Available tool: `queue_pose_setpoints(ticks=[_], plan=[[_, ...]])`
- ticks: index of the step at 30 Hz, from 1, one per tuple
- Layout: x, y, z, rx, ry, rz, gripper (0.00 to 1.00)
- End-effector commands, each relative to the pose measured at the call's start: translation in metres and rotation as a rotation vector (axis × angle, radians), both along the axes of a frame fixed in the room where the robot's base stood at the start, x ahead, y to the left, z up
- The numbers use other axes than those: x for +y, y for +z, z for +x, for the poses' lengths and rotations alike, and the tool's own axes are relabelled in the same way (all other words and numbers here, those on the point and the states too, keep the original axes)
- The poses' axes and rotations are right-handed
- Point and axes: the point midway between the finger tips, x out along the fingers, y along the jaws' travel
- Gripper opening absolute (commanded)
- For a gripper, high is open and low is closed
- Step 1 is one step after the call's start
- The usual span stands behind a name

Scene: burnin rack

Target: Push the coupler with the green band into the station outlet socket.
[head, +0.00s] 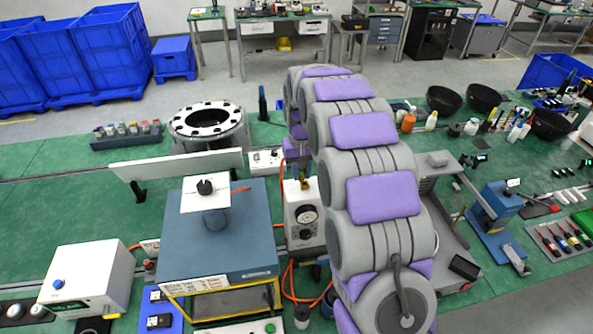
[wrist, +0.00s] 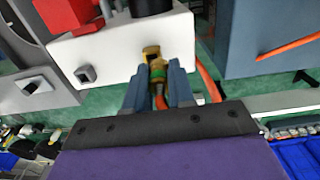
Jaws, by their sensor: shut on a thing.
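In the wrist view my gripper (wrist: 157,67) is shut on the coupler with the green band (wrist: 158,74), one blue-grey finger on each side. The coupler is brass-coloured, and an orange hose shows close by it. A brass-coloured fitting, apparently the station outlet socket (wrist: 152,51), is on the white station face (wrist: 110,50), directly in front of the coupler. The two overlap in the picture, so I cannot tell whether they touch or how deep the coupler sits.
A blue box-shaped unit (head: 240,250) with a white plate on top stands left of the station. Orange hoses (head: 290,290) loop below. A round black-and-white ring fixture (head: 207,120) stands behind. Bare green bench (head: 60,200) lies at left.

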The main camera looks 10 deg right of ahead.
Motion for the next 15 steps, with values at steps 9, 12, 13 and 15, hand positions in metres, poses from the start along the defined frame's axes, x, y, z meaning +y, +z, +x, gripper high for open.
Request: queue_pose_setpoints(ticks=[9,12,13,15], plan=[[-0.0009,0.0000,-0.0002,0.000,-0.004,-0.001,0.00],[0.0013,0.0000,-0.0002,0.000,-0.004,-0.003,0.00],[0.0018,0.0001,-0.0002,0.000,-0.004,-0.003,0.00],[0.0020,0.0001,-0.0002,0.000,-0.004,-0.003,0.00]])
